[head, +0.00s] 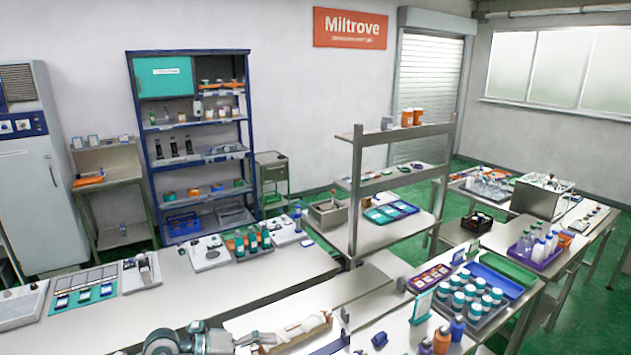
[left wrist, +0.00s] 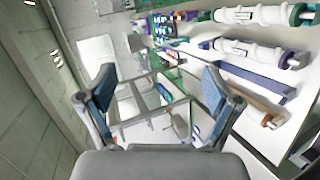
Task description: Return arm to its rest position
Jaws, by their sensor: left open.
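My left gripper (left wrist: 157,88) is open and empty in the left wrist view. Its two blue-grey fingers stand wide apart, with nothing between them but the distant room. In the head view grey and white arm links of mine show at the bottom edge, beside a cream, rounded long piece (head: 298,334) on the bench. In the left wrist view two white cylinders lie at the right, one with green ends (left wrist: 262,15) and one with blue-violet ends (left wrist: 252,48). They are apart from the fingers. My right gripper is in neither view.
A long bench (head: 200,300) carries flat cards, small devices and bottles along its back. A shelf frame (head: 354,200) rises behind it. The bench's middle strip is clear.

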